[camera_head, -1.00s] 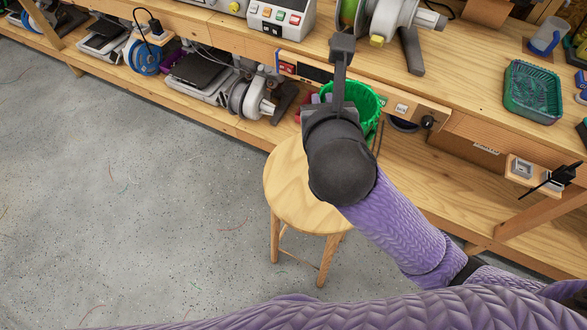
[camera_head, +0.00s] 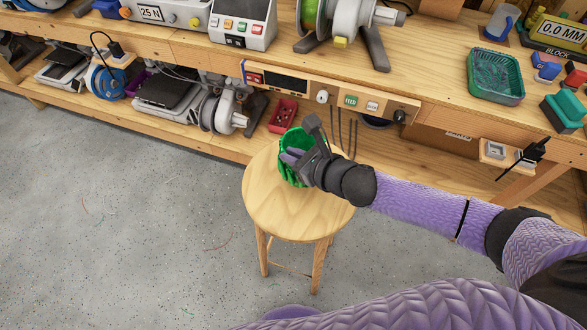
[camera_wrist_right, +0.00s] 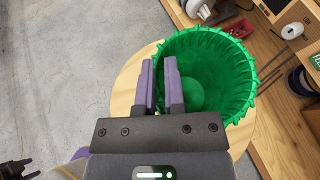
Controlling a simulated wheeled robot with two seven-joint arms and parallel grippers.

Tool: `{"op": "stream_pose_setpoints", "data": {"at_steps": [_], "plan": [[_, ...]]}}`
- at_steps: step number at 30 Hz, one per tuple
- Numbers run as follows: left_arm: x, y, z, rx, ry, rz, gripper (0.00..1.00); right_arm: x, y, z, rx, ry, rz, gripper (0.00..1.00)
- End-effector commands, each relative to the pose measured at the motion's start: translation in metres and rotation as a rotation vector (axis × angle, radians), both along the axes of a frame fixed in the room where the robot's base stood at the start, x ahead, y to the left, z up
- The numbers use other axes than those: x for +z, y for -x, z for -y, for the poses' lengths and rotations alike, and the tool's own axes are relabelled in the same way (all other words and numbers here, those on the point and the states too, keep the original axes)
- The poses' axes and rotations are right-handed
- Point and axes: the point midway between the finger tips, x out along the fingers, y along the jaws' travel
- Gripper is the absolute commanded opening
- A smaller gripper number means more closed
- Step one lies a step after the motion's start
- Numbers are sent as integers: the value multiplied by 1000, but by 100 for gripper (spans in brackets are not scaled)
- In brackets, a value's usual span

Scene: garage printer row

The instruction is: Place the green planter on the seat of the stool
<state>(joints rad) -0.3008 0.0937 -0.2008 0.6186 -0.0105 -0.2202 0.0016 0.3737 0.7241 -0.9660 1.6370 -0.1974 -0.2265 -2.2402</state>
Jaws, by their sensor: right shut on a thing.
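The green planter (camera_head: 293,171) is a ribbed, open tub over the back left part of the round wooden stool seat (camera_head: 265,205). My right gripper (camera_head: 295,156) comes in from the right and is shut on the planter's wall. In the right wrist view the fingers (camera_wrist_right: 160,82) pinch the rim of the planter (camera_wrist_right: 225,75), and its empty inside shows. The seat (camera_wrist_right: 122,95) shows behind it. The planter's underside is hidden, so I cannot tell whether it touches the seat.
The workbench (camera_head: 440,75) runs along the back, with a lower shelf close behind the stool. A red bin (camera_head: 283,115) sits on that shelf near the planter. A green tray (camera_head: 497,77) lies on the bench top. The grey floor (camera_head: 130,230) left of the stool is clear.

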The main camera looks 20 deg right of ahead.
Motion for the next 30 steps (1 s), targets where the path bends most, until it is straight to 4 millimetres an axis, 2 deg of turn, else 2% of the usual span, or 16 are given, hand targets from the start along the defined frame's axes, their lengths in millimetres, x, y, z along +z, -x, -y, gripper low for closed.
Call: {"op": "stream_pose_setpoints", "data": {"at_steps": [1, 4, 11, 12, 17, 25, 30], "plan": [[-8, 0, -1, -2, -1, -1, 59, -14, 1, 0, -1, -2, -5, 0], [-18, 1, -3, -5, -4, -2, 59, -32, 1, 0, -1, -2, -5, 0], [-15, 2, -4, -7, -4, -1, 59, -29, 0, 0, 0, 0, 0, 0], [-15, 2, -4, -7, -4, -2, 59, -30, 1, 0, 0, 0, -1, 14], [-15, 2, -3, -6, -4, -2, 59, -29, 0, 0, 0, 0, -1, 48], [-14, 2, -2, -4, -2, -4, 59, -28, 1, 0, 0, 0, 0, 49], [-5, 2, -2, -4, -3, -2, 59, -17, 19, 12, -1, 0, -2, 49]]}}
